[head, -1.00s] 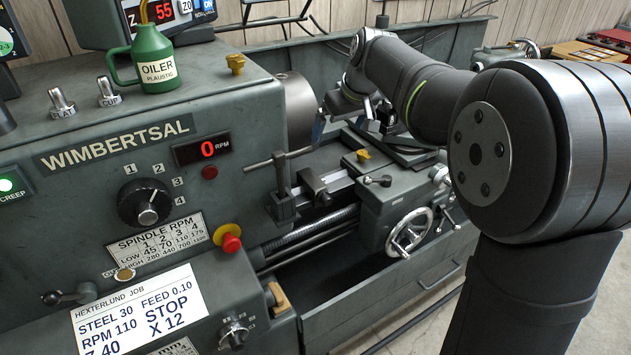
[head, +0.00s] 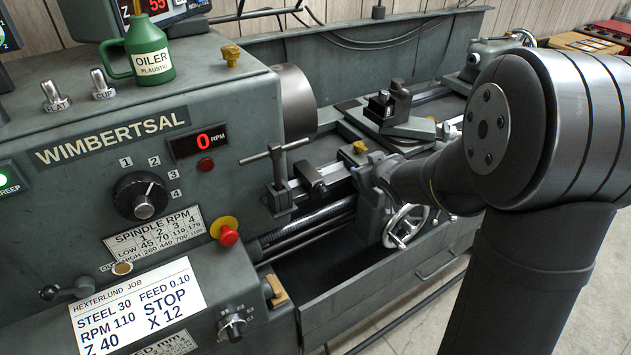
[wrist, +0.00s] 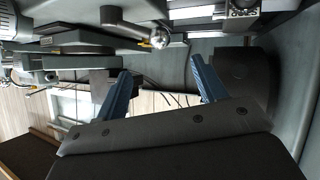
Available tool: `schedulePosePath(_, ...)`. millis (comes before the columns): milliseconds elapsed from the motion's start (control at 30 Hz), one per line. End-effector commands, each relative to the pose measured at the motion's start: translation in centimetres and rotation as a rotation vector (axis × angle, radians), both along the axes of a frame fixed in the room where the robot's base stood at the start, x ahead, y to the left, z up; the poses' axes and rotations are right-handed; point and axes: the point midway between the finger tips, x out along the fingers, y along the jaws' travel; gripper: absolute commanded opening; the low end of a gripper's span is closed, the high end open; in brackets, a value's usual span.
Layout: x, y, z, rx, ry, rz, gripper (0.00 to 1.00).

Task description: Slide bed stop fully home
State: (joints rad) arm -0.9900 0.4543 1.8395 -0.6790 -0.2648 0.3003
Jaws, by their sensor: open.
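A T-handled clamp (head: 278,180) and a small dark block (head: 312,180) with a bright end sit on the bed near the headstock in the head view. They look like the bed-stop parts, but I cannot tell which is the stop itself. My gripper (wrist: 162,63) shows in the wrist view with its two blue fingers well apart and nothing between them. In the head view, my arm reaches to the front of the carriage, right of the block, and the fingers cannot be made out. A ball-ended lever (wrist: 135,25) is above the fingers in the wrist view, apart from them.
The carriage handwheel (head: 404,226) is just below my wrist. The tool post (head: 386,108) stands on the slide behind it. The chuck (head: 298,100) is at the left, above the bed. A red stop button (head: 228,236) sits on the headstock front. The chip tray (head: 330,270) is below.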

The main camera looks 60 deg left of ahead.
Motion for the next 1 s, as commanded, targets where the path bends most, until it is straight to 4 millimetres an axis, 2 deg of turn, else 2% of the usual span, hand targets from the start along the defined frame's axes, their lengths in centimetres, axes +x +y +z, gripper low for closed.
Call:
schedulePosePath(100, -3.2, -1.4, -1.8, 0.069, 0.067, 0.106, 0.65)
schedulePosePath(233, -6.4, -2.7, -2.9, 0.125, 0.149, 0.204, 0.65)
schedulePosePath(333, -7.9, -3.4, -3.3, 0.147, 0.195, 0.250, 0.65)
schedulePosePath(467, -8.8, -3.5, -3.5, 0.158, 0.218, 0.274, 0.65)
schedulePosePath(667, -8.8, -1.5, -4.3, 0.158, 0.219, 0.276, 0.65)
schedulePosePath(1000, -8.8, 4.6, -6.8, 0.158, 0.216, 0.275, 0.65)
